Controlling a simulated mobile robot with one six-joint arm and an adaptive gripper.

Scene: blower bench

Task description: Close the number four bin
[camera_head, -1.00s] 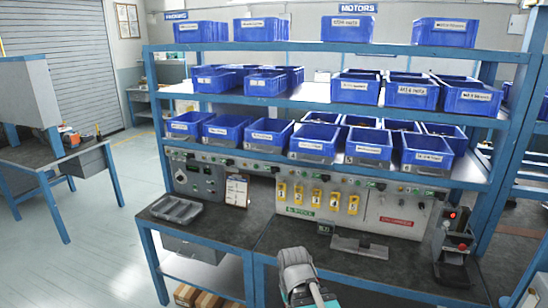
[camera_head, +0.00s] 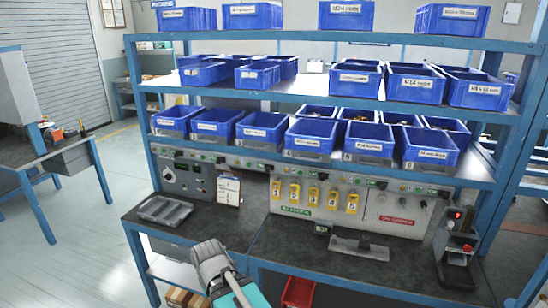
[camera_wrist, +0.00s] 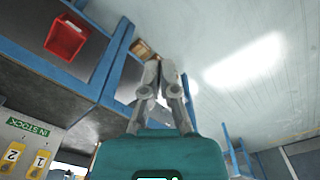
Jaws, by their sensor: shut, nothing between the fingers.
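Several blue bins stand in a row on the lower shelf. The bin fourth from the left (camera_head: 312,135) appears to be number four; its small markings are hard to read. It has an open top, a white front label and a grey plate below it. My gripper (camera_wrist: 160,68) is shut and empty in the wrist view, its grey fingers together over the floor beside the bench. The wrist view does not show the blue bins.
A red bin (camera_head: 298,292) is below the worktop (camera_head: 290,252) and also shows in the wrist view (camera_wrist: 66,38). A grey tray (camera_head: 165,210), a grey fixture (camera_head: 358,247) and a device with a red button (camera_head: 458,245) stand on the worktop. Numbered yellow tags (camera_head: 314,197) line the panel.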

